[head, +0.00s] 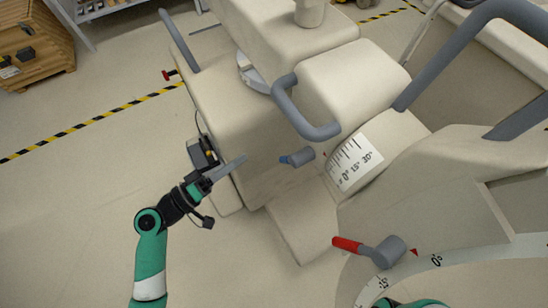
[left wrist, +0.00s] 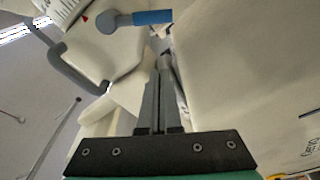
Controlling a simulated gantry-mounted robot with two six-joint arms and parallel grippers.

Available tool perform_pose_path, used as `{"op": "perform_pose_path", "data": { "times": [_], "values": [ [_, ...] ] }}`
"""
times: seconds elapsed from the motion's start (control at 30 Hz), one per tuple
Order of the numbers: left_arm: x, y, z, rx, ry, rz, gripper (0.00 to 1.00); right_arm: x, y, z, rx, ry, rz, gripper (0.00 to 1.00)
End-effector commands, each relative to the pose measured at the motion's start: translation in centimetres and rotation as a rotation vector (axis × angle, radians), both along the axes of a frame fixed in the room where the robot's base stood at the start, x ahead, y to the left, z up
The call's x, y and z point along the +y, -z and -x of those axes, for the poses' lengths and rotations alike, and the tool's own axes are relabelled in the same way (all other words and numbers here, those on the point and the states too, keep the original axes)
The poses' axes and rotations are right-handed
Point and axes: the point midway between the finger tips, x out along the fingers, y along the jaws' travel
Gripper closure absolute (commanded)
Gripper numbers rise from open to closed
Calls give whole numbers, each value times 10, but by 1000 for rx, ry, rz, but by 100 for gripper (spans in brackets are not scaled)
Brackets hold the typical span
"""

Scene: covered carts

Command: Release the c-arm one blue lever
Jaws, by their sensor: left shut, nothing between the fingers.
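The blue lever (head: 297,157) sticks out of the side of the beige c-arm body, a grey hub with a blue handle. In the left wrist view the blue handle (left wrist: 152,17) is at the top, beyond my fingertips. My left gripper (head: 240,160) is shut and empty, left of the lever in the head view, with a gap between them. Its two fingers lie together in the left wrist view (left wrist: 160,75). My right gripper is out of view; only a green piece of my arm shows at the bottom edge.
A red lever (head: 347,244) with a grey hub sits lower right beside a curved angle scale (head: 460,257). A grey loop handle (head: 298,112) juts out above the blue lever. A wooden crate (head: 32,45) stands far left. The floor at left is open.

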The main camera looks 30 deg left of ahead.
Motion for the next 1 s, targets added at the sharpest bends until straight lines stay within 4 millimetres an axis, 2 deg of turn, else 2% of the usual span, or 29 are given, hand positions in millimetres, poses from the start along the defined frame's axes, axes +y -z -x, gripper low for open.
{"op": "perform_pose_path", "data": {
  "times": [0.23,0.37,0.47,0.8,1.0],
  "values": [
    [-1,-2,-2,-1,1,-1,100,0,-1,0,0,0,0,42],
    [-6,-2,-11,-2,4,-1,100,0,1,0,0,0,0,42],
    [-14,-3,-25,-4,7,-2,100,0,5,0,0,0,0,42],
    [-47,-8,-91,-4,6,-2,100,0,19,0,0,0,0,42],
    [-64,9,-70,0,2,0,100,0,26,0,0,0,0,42]
  ]
}}
